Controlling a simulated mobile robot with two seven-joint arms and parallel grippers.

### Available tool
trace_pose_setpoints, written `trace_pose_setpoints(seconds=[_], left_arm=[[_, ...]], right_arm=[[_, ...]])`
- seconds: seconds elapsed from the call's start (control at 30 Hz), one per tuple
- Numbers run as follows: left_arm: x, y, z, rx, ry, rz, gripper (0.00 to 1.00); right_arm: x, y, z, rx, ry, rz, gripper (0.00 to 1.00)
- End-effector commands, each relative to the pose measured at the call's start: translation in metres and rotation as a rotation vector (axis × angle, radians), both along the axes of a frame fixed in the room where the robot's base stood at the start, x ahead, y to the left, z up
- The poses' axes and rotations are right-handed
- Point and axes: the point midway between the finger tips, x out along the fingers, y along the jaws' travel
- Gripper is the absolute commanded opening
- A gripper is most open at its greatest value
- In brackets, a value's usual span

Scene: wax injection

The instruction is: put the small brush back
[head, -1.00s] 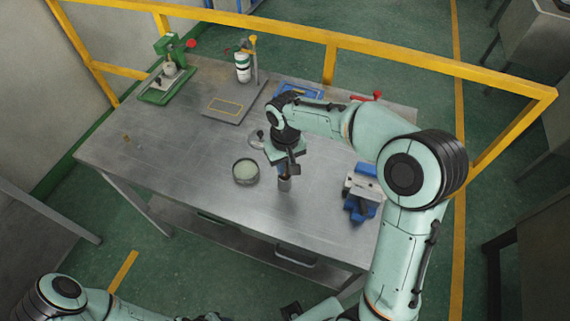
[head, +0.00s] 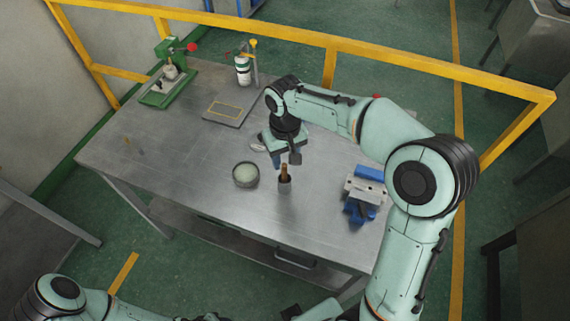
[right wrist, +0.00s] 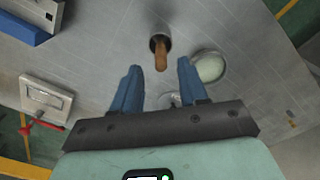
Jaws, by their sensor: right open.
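The small brush (head: 284,171) stands in a small grey holder cup (head: 285,187) near the middle of the table, its brown handle sticking up. In the right wrist view the brush handle (right wrist: 161,55) rises from the dark mouth of the cup (right wrist: 158,38), beyond the fingertips. My right gripper (head: 286,162) is open and empty, above and behind the cup in the head view; its blue fingers (right wrist: 160,72) show apart in the right wrist view, not touching the brush. My left gripper is not clearly visible; only part of the left arm shows at the bottom.
A round dish (head: 245,174) sits just left of the cup. A blue and grey vise-like block (head: 363,193) stands to the right. A green press (head: 169,84) and a white bottle (head: 243,70) stand at the back. The front left of the table (head: 170,175) is clear.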

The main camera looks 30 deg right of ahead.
Motion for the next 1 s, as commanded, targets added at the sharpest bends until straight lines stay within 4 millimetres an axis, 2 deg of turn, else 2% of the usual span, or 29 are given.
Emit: trace_pose_setpoints(seconds=[0.03, 0.1, 0.33, 0.5, 1.0], left_arm=[[0.003, 0.0, 0.004, 0.0, -0.003, 0.0, 0.43], [0.005, 0.0, 0.007, 0.0, -0.007, 0.0, 0.43], [0.011, 0.0, 0.013, 0.0, -0.012, 0.0, 0.43], [0.011, 0.0, 0.014, 0.0, -0.013, 0.0, 0.43], [0.011, 0.0, 0.014, 0.0, -0.012, 0.0, 0.43]], right_arm=[[0.001, 0.001, 0.015, 0.002, -0.006, 0.001, 0.43], [0.001, 0.001, 0.03, 0.002, -0.006, 0.0, 0.43], [0.0, 0.001, 0.063, 0.001, -0.003, 0.001, 0.43], [0.0, 0.001, 0.069, 0.001, -0.001, 0.001, 0.43], [-0.001, 0.001, 0.069, 0.001, 0.0, 0.001, 0.43]])
